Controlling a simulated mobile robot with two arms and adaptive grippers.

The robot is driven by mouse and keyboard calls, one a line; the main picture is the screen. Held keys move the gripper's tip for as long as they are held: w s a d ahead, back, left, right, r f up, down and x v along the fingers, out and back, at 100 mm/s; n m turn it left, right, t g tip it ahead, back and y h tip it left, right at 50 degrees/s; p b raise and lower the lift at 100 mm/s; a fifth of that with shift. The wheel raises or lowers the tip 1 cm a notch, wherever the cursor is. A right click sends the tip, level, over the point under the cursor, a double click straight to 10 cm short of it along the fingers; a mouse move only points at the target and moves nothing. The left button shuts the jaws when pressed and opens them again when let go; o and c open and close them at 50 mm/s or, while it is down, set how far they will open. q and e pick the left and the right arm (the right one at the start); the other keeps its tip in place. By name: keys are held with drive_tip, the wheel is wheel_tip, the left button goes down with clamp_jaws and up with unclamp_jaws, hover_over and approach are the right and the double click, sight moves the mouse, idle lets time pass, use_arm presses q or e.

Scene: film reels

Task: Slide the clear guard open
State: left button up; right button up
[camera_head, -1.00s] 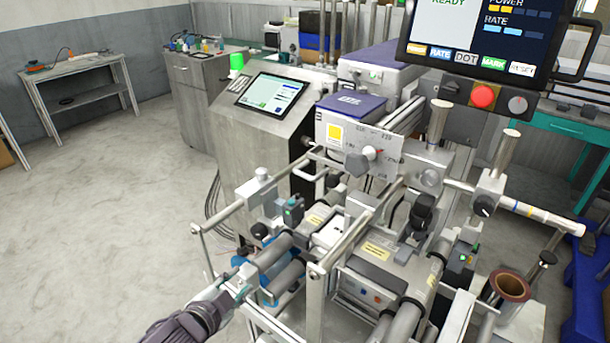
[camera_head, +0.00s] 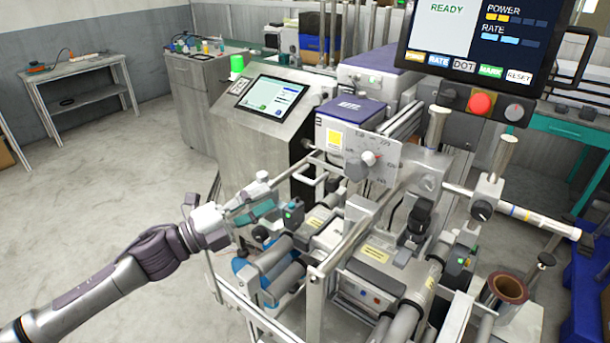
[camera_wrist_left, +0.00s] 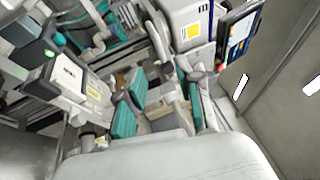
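The clear guard's panel is hard to make out; I cannot tell its edges or how far open it is. Metal rails (camera_head: 362,228) frame the space over the rollers on the machine's front. My left gripper (camera_head: 262,206) is at the far-left rail, beside a small pale knob (camera_head: 262,177). Its teal fingers partly hide that area. In the left wrist view the teal finger pads stand apart, with a gap (camera_wrist_left: 160,110) between them and machine parts behind. I cannot tell whether they touch anything. My right gripper is not in view.
A machine with a tilted touchscreen (camera_head: 272,95) stands behind the rails. A dial panel (camera_head: 360,155), a large monitor (camera_head: 485,40) and a red button (camera_head: 480,103) are to the right. Rollers (camera_head: 275,268) lie below the gripper. The floor at left is clear.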

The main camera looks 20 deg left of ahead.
sight(305, 180)
use_arm(q)
drive_tip(key=p+x, duration=0.3)
drive_tip(key=x, duration=0.6)
drive_tip(key=shift+w+d+r, duration=0.1)
drive_tip(key=shift+r, duration=0.05)
drive_tip(key=shift+w+d, duration=0.3)
clamp_jaws()
